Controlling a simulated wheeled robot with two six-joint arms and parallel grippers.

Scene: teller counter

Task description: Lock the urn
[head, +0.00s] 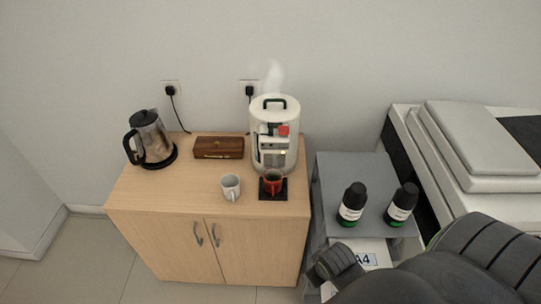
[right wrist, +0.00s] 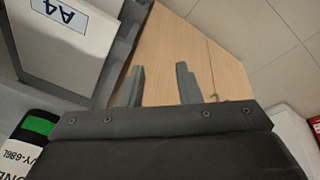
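The urn (head: 275,133) is a white cylinder with a black top handle, standing at the right end of the wooden cabinet, with steam rising above it. A red part (head: 283,130) shows on its front panel; its lock setting is too small to read. A dark red mug (head: 273,178) stands below the front on a black drip tray (head: 272,194). My right gripper (right wrist: 160,78) is open and empty in the right wrist view, pointing toward the cabinet front. In the head view my right arm is at lower right, away from the urn. My left gripper is not in view.
The cabinet (head: 160,205) also carries a kettle (head: 150,140), a wooden box (head: 218,147) and a white mug (head: 231,187). Two plugs sit in wall sockets behind.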

